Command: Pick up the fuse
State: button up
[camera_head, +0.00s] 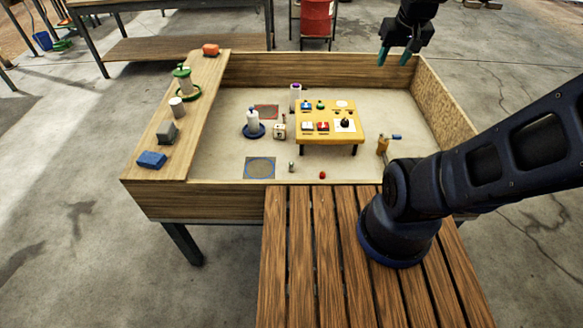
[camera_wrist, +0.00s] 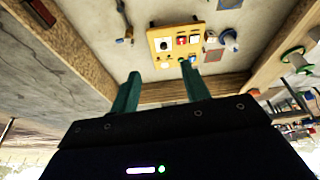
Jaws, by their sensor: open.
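No item is clearly marked as the fuse. A small grey upright cylinder (camera_head: 291,166) on the box floor, in front of the yellow stand, could be it, but it is too small to tell. The yellow stand (camera_head: 328,141) carries several coloured blocks and a dark item on a white pad (camera_head: 344,126). The stand also shows in the wrist view (camera_wrist: 155,53). My gripper (camera_head: 394,57) is open and empty, high over the box's far right corner. Its two green fingers (camera_wrist: 160,70) are spread in the wrist view, with the stand beyond them.
The wooden box has raised walls (camera_head: 320,70). A red ball (camera_head: 322,175), a white bottle (camera_head: 252,120) on a blue dish and a wooden post (camera_head: 383,145) stand inside. The left ledge (camera_head: 195,115) holds several items. A slatted bench (camera_head: 300,260) is in front.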

jog(key=w+a+f+n+g, duration=0.1)
jog(key=w+a+f, duration=0.25)
jog(key=w, duration=0.25)
jog(key=w+a+f+n, duration=0.1)
jog(key=w+a+f, duration=0.2)
jog(key=w+f, duration=0.2)
jog(key=n+g, duration=0.3)
jog(key=n, duration=0.3)
send_over(291, 163)
jog(key=f, duration=4.1)
jog(key=shift+w+d, duration=0.15)
jog(key=shift+d, duration=0.1)
jog(key=shift+a+f, duration=0.1)
jog(key=shift+f, duration=0.45)
jog(key=shift+a+f, duration=0.1)
jog(key=shift+f, duration=5.1)
grip_shut()
